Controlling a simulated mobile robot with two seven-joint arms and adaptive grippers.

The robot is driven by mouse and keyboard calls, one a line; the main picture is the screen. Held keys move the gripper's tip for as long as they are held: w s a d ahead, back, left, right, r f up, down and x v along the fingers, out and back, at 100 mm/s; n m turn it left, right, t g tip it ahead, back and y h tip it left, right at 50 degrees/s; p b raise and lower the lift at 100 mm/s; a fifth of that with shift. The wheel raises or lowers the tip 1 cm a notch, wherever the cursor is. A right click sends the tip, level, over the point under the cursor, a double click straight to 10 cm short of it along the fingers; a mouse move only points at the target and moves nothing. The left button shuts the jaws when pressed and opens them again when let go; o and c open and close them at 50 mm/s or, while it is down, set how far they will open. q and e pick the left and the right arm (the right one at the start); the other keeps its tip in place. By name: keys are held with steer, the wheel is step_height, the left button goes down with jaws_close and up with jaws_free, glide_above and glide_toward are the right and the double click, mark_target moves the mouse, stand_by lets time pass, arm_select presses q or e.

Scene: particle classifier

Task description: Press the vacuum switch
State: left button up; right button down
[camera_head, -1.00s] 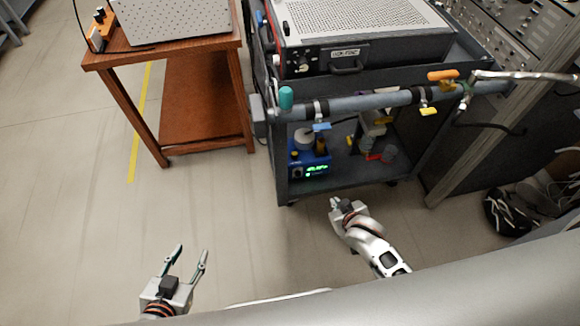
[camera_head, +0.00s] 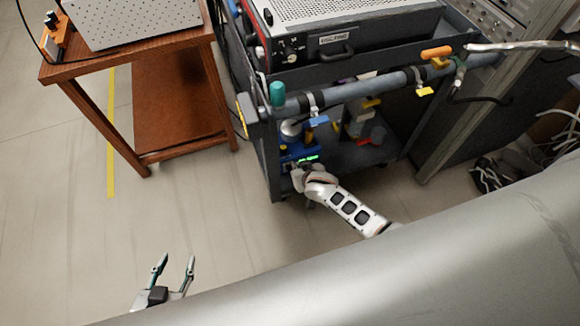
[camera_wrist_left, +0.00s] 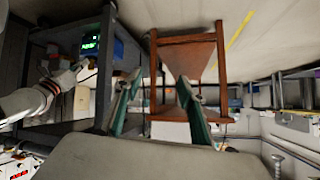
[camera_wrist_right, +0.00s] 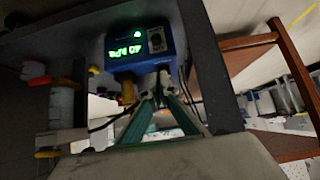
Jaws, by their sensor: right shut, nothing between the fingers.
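The blue vacuum unit (camera_head: 290,151) with a green lit display stands on the lower shelf of the grey cart. In the right wrist view the blue unit (camera_wrist_right: 176,39) shows its display and a small black-and-white control (camera_wrist_right: 155,40), perhaps the switch. My right gripper (camera_head: 297,176) is at the unit's front, its fingers together and empty. Its fingertips (camera_wrist_right: 157,80) appear just below the unit's face in that view; I cannot tell whether they touch. My left gripper (camera_head: 175,262) is open and empty over bare floor, well away from the unit.
The grey cart's post and shelf edge (camera_head: 272,185) are close to my right gripper. A pipe with valves (camera_head: 350,93) runs above. A wooden table (camera_head: 140,163) stands left; floor between is clear.

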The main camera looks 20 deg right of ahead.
steer(key=b, duration=0.4)
glide_toward(288, 165)
steer(key=w+b, duration=0.1)
steer(key=w+f+b, duration=0.1)
steer(key=w, duration=0.1)
steer(key=shift+w+f, duration=0.15)
steer(key=shift+w, duration=0.05)
step_height(288, 165, down, 2)
steer(key=shift+f+b, duration=0.1)
steer(key=shift+b, duration=0.75)
steer(key=shift+w+f+b, duration=0.2)
steer(key=shift+f+b, duration=0.1)
steer(key=shift+f, duration=0.05)
arm_select(q)
steer(key=shift+w+d+f+h, duration=0.2)
steer(key=shift+w+d+f, duration=0.15)
steer(key=shift+d, duration=0.25)
steer(key=shift+w+d+f+h, duration=0.25)
steer(key=shift+d+f, duration=0.1)
steer(key=shift+d, duration=0.25)
arm_select(e)
steer(key=shift+w+a, duration=0.1)
steer(key=shift+w, duration=0.05)
steer(key=shift+r, duration=0.1)
